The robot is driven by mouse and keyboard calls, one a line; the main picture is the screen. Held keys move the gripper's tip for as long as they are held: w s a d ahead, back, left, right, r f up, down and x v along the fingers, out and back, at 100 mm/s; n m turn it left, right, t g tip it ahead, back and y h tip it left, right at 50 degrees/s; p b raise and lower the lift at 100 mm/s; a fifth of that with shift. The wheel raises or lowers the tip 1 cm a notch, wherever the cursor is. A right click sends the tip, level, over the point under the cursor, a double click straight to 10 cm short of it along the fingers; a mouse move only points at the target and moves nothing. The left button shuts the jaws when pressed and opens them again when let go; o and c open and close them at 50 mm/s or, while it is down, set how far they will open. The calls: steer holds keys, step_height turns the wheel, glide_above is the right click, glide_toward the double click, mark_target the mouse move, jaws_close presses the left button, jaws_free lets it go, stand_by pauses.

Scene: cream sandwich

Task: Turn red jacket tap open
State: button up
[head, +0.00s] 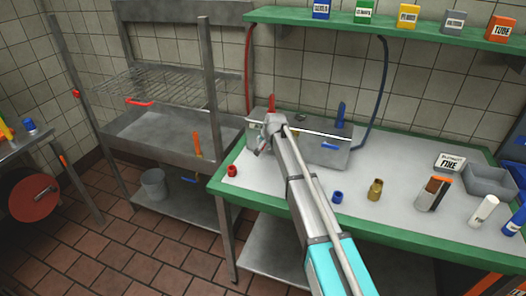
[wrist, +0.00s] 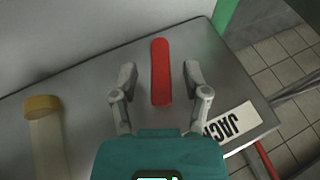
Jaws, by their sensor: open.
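The red jacket tap shows in the wrist view as a long red lever (wrist: 160,72) on the grey metal top of a box (wrist: 90,85). A white label reading "JACK" (wrist: 232,124), partly cut off from view, lies right of it. My gripper (wrist: 159,78) is open, with one finger on each side of the lever's near part and gaps on both sides.
A blue lever (head: 340,113) stands on the box's right side, with another blue handle (head: 330,146) on its front. A pale cylinder with a yellow cap (wrist: 42,104) is left in the wrist view. Red cap (head: 232,170), blue cap (head: 337,197) and brass fitting (head: 375,190) stand on the bench.

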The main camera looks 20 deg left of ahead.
steer(key=shift+b+x, duration=0.75)
steer(key=shift+x, duration=0.5)
jaws_close()
